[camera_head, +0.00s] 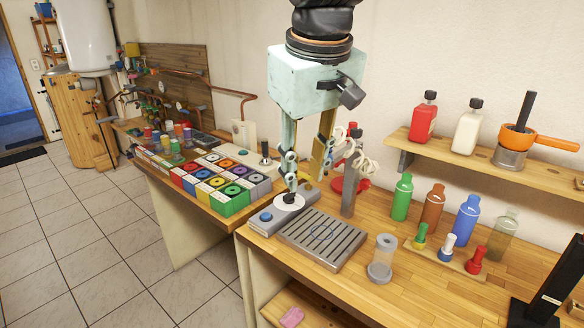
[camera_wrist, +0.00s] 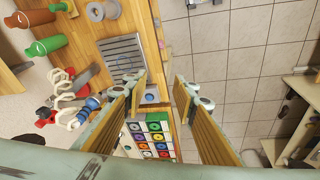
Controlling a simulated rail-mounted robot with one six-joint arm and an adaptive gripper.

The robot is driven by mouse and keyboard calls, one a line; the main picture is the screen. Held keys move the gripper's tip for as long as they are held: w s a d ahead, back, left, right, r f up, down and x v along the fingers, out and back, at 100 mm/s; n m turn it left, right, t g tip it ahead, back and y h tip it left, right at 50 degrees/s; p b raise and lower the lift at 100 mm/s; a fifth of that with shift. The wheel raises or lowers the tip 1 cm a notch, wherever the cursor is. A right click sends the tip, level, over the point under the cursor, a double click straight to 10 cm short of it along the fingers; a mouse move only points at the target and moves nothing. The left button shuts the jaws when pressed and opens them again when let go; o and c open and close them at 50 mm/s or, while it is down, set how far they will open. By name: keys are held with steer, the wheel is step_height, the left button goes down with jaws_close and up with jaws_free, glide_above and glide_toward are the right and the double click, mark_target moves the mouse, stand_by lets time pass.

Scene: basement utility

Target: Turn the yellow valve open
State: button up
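Copper pipes (camera_head: 222,88) with several small coloured fittings run along a wooden backboard (camera_head: 180,62) at the far left in the head view. A small yellow part (camera_head: 132,49) shows there beside the white tank; it is too small to tell whether it is the yellow valve or how its handle is set. My gripper (camera_head: 305,178) is far from the pipes, pointing down above the near wooden bench. Its two fingers are apart with nothing between them, as the wrist view also shows (camera_wrist: 162,90). No yellow valve is clear in the wrist view.
A grid of coloured boxes (camera_head: 222,182) stands on the farther bench. A wall shelf (camera_head: 480,160) is at right. Tiled floor (camera_head: 80,235) is open at left.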

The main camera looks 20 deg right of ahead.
steer(key=w+d+r+p, duration=0.2)
steer(key=w+d+p, duration=0.2)
steer(key=w, duration=0.8)
steer(key=n+g+h+p, duration=0.15)
steer(key=n+p, duration=0.25)
steer(key=p, duration=0.9)
glide_above(303, 174)
steer(key=a, duration=0.3)
step_height(303, 174, down, 17)
steer(key=shift+s+d+r+g, duration=0.15)
steer(key=shift+s+g, duration=0.2)
steer(key=shift+s, duration=0.1)
steer(key=shift+f, duration=0.2)
steer(key=shift+p+x, duration=0.75)
steer(key=shift+x, duration=6)
steer(key=shift+c, duration=0.7)
jaws_close()
